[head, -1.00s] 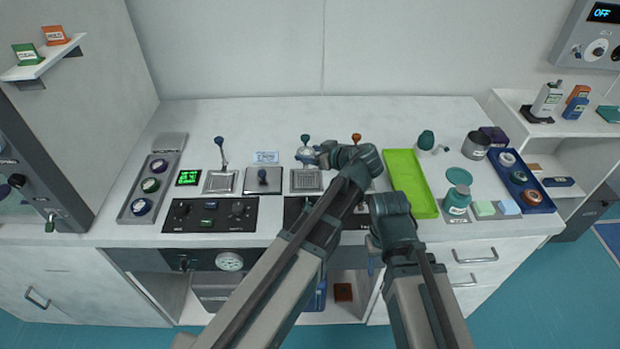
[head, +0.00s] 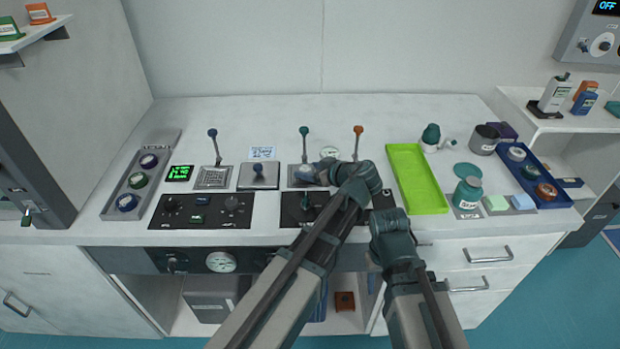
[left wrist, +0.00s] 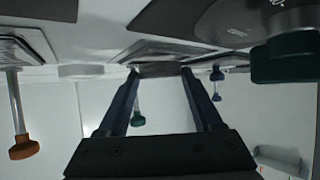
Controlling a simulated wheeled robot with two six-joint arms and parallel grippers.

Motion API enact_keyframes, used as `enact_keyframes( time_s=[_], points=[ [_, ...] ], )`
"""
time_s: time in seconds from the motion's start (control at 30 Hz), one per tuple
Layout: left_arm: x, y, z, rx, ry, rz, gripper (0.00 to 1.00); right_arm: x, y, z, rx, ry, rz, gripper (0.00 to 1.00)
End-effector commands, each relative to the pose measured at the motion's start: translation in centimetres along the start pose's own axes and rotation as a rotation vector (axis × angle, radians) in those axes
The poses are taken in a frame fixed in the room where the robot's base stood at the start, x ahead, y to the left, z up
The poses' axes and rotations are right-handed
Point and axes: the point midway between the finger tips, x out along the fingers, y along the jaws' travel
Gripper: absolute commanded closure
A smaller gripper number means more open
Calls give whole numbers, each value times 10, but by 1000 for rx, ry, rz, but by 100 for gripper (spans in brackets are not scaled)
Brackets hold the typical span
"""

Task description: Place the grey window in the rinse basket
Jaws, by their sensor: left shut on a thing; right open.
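My left gripper (head: 317,176) is low over the workbench in front of the green-knobbed lever (head: 304,131), mostly hidden by its own wrist in the head view. In the left wrist view its fingers (left wrist: 160,72) are apart, with a thin dark grey piece (left wrist: 161,70) between the tips. I take this piece for the grey window, seen edge-on. It is close to the square plate (left wrist: 125,52) at the green-knobbed lever. I cannot tell whether they touch, or surely which fixture is the rinse basket. My right gripper (head: 374,260) is open, hanging near the bench's front edge, partly hidden.
Blue- and orange-knobbed levers (head: 214,146) (head: 358,142) stand either side. A dark control panel (head: 204,221) lies in front. A lime tray (head: 417,180), a teal bottle (head: 467,193) and a blue tray (head: 560,201) with rings are at right. A grey tray (head: 112,212) is at left.

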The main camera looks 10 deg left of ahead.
Motion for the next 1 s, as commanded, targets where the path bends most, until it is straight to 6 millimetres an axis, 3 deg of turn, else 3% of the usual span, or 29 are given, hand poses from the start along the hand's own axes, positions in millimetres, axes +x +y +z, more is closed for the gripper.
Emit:
enact_keyframes(
  time_s=[0.03,0.43,0.47,0.6,1.0],
  points=[
    [4,0,7,0,0,0,89,8,-1,0,0,0,0,50],
    [5,0,8,0,0,0,89,10,-1,-1,0,0,0,50],
    [4,0,8,0,0,0,30,9,-1,0,0,0,0,50],
    [4,0,7,0,0,0,4,8,-1,0,0,0,0,50],
    [3,0,5,0,0,0,3,6,0,0,0,0,0,50]
  ],
)
